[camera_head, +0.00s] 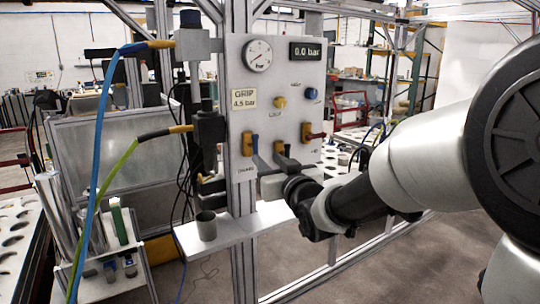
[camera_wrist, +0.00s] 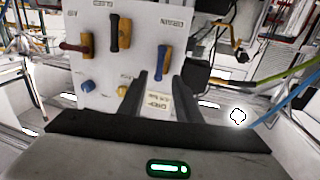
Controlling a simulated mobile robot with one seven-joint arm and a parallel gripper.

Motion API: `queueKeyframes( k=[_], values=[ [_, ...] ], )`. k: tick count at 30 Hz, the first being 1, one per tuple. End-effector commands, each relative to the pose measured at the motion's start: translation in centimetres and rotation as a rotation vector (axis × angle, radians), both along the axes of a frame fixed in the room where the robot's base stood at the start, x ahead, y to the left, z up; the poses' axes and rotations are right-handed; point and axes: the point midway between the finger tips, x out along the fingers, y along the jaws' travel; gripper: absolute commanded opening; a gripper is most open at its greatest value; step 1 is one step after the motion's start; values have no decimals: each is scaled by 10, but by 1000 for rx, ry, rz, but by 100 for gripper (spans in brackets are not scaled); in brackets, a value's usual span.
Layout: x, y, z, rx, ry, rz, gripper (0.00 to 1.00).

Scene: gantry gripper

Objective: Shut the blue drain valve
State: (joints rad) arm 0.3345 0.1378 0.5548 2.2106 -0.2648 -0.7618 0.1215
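The drain valve has a blue lever (camera_head: 255,144) on a yellow body, on the left of the grey panel's lower row. A DRAIN label is below it. The lever stands upright; in the wrist view the blue lever (camera_wrist: 161,60) also lies along its yellow body. My gripper (camera_head: 284,160) is in front of the panel, right of and slightly below the blue lever in the head view. In the wrist view my gripper (camera_wrist: 160,77) is open and empty, its fingertips pointing at the panel near the blue lever. I cannot tell the remaining depth.
Beside it are a black-lever valve (camera_wrist: 114,32) and a red-lever valve (camera_wrist: 72,47), its lever sideways. Yellow (camera_head: 280,102) and blue (camera_head: 311,94) knobs sit above. The display (camera_head: 305,51) reads 0.0 bar. A shelf (camera_head: 230,233) with a grey cup (camera_head: 206,227) juts out below.

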Motion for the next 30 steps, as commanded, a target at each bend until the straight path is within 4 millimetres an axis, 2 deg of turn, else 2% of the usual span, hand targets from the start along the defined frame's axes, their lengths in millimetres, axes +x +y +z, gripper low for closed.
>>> queueKeyframes(
  k=[6,12,18,25,30],
  values=[
    [43,19,-1,2,0,2,31],
    [68,29,-1,0,0,1,31],
    [77,32,0,-1,0,0,31],
    [77,32,0,-2,-1,-1,31],
    [77,32,0,-2,-1,0,2]
  ],
)
